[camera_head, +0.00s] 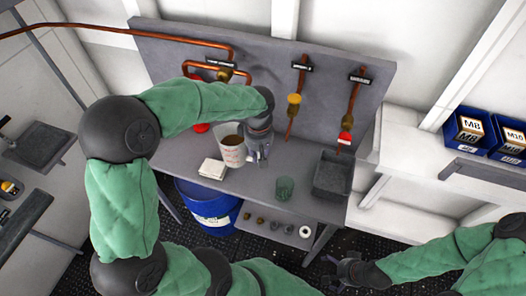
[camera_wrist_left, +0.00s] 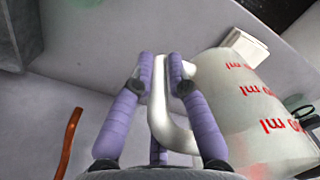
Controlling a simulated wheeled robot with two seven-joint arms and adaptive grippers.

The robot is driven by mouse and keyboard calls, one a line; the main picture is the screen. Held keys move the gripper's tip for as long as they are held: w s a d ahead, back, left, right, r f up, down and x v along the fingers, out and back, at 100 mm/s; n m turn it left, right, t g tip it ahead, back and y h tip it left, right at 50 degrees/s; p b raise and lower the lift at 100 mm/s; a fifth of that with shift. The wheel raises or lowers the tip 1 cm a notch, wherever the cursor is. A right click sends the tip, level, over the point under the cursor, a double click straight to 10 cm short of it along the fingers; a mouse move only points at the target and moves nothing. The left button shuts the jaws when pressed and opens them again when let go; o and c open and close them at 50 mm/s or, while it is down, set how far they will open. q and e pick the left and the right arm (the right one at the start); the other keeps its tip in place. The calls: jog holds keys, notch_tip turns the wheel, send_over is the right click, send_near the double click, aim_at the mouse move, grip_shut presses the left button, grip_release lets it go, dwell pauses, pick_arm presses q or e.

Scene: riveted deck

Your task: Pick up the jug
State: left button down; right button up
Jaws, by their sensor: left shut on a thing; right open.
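The jug (camera_head: 232,152) is a whitish measuring jug with red markings, and its open top looks brown inside. It is upright at the grey workbench (camera_head: 300,204); I cannot tell whether its base touches the top. My left gripper (camera_head: 260,155) comes down on its right side. In the left wrist view the jug (camera_wrist_left: 262,115) fills the right side, and the purple fingers of my left gripper (camera_wrist_left: 166,75) are shut on its white handle, one on each side. My right gripper (camera_head: 338,284) is open and empty, low over the dark floor, away from the bench.
A green glass (camera_head: 285,188) and a dark grey tray (camera_head: 333,175) stand right of the jug. White square pads (camera_head: 212,168) lie at its left. Copper pipes with valves (camera_head: 294,99) run along the back panel. A blue drum (camera_head: 212,212) and a shelf of small parts sit below.

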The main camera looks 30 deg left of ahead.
pick_arm(q)
jog(key=s+r+p, duration=0.1)
jog(key=s+r, duration=0.2)
jog(key=s, duration=0.4)
jog(key=shift+s+r, duration=0.25)
jog(key=shift+s, duration=0.05)
jog(key=shift+d, duration=0.1)
dwell(0.3)
jog(key=c, duration=1.8)
grip_release()
grip_shut()
jog(key=shift+s, duration=0.1)
